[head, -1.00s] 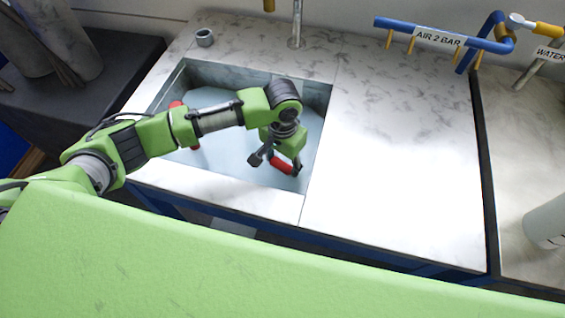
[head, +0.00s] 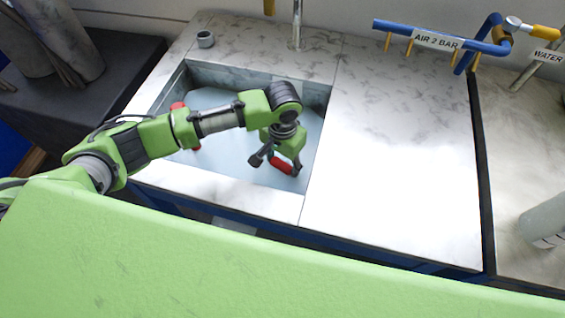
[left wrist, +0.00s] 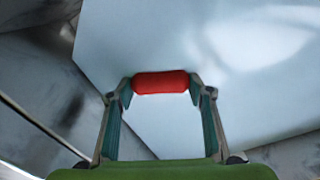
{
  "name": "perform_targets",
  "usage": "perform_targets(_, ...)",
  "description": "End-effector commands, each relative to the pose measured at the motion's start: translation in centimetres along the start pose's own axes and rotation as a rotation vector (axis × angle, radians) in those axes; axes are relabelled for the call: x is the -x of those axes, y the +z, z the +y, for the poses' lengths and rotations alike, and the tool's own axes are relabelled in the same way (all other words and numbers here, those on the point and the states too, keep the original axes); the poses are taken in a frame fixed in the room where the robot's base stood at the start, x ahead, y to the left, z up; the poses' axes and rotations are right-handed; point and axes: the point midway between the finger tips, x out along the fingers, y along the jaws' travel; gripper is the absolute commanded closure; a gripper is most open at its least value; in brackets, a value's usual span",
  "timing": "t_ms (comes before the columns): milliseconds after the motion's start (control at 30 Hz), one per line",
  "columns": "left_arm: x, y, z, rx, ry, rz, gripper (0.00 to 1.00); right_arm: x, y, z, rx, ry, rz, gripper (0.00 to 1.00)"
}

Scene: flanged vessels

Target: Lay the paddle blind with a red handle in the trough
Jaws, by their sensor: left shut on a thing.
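The paddle blind is a broad pale plate (head: 228,152) inside the trough (head: 250,77), below my left arm. Its red handle (head: 281,167) is between the fingers of my left gripper (head: 275,164), which is shut on it. The left wrist view shows the handle (left wrist: 160,82) with a finger at each end and the pale plate (left wrist: 130,45) beyond it. More red (head: 177,105) shows at the plate's left, partly hidden by my arm. I cannot tell whether the plate rests on the trough floor. My right gripper is not in view.
A marbled worktop (head: 400,150) surrounds the trough and is clear to its right. A tap (head: 297,25) and a small grey ring (head: 205,39) stand behind. A blue air pipe (head: 450,40) runs at the back right. A pale cylinder (head: 545,222) stands far right.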

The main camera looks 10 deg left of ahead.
Motion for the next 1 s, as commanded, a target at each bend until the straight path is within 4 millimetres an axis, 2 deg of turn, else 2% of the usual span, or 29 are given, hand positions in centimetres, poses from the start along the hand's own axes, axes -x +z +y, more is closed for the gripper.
perform_targets(1000, -0.28, -0.09, -0.03, 0.0, 0.0, 0.002, 0.94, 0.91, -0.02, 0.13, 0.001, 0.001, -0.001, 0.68)
